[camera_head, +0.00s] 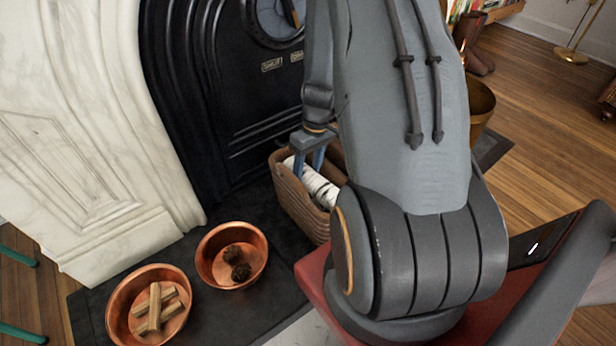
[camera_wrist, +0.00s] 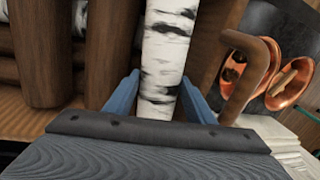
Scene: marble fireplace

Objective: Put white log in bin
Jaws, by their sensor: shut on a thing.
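The white log (camera_head: 316,186) has birch bark with dark marks. In the head view it lies in or just over the woven basket (camera_head: 291,197) by the fireplace, partly hidden by my arm. My gripper (camera_head: 313,158) reaches down to it. In the wrist view the white log (camera_wrist: 164,60) runs between the two blue fingers of my gripper (camera_wrist: 162,100), which are shut on it. Several brown logs (camera_wrist: 38,55) lie beside it in the wrist view. I cannot tell whether the log is lifted clear of the basket.
Two copper bowls stand on the dark hearth: one holds wood sticks (camera_head: 118,307), the other pine cones (camera_head: 208,267). A brass-coloured bin (camera_head: 481,103) stands behind my arm at the right. The black fireplace front (camera_head: 215,110) rises behind the basket. Wooden floor is open at the right.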

